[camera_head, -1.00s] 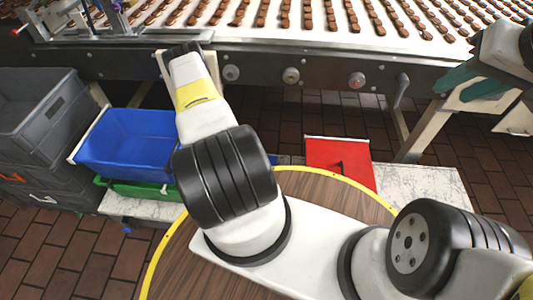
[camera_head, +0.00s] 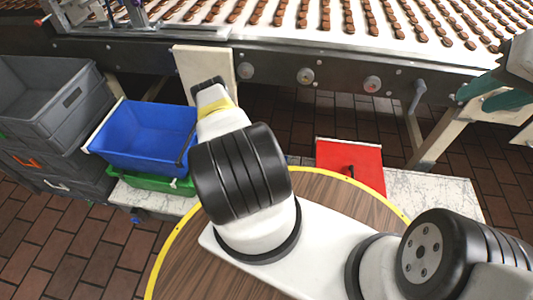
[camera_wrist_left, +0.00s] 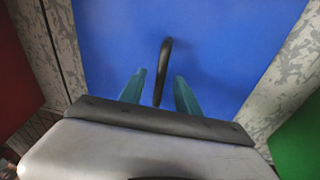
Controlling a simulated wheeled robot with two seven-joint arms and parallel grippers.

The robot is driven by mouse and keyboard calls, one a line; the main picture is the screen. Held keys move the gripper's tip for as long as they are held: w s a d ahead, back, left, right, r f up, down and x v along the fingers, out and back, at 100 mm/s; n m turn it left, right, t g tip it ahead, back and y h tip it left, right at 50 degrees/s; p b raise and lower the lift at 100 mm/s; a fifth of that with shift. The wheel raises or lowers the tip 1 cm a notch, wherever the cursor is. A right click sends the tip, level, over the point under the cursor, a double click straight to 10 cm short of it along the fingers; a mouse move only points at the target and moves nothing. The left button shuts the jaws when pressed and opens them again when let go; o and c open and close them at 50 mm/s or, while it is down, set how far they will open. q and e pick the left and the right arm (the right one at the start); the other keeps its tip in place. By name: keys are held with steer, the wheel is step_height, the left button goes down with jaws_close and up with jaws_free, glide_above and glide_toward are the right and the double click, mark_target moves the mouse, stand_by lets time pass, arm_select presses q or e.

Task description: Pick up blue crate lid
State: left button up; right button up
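The blue crate lid (camera_wrist_left: 225,45) fills the middle of the left wrist view, with a dark curved handle (camera_wrist_left: 165,65) standing on it. My left gripper (camera_wrist_left: 159,90) is open. Its teal fingers are apart, with the lower end of the handle showing between them; I cannot tell whether either touches it. In the head view my left arm hides this gripper and the lid. My right gripper (camera_head: 488,94) is at the upper right of the head view, with two teal fingers apart and nothing visible between them.
A blue crate (camera_head: 145,140) stands left of my left arm above a green piece (camera_head: 150,182), beside stacked grey crates (camera_head: 50,105). A red lid (camera_head: 352,158) lies on the pale bench (camera_head: 430,190). A chocolate conveyor (camera_head: 275,32) runs across the back.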

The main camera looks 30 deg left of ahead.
arm_select(q)
jaws_close()
stand_by(1.3)
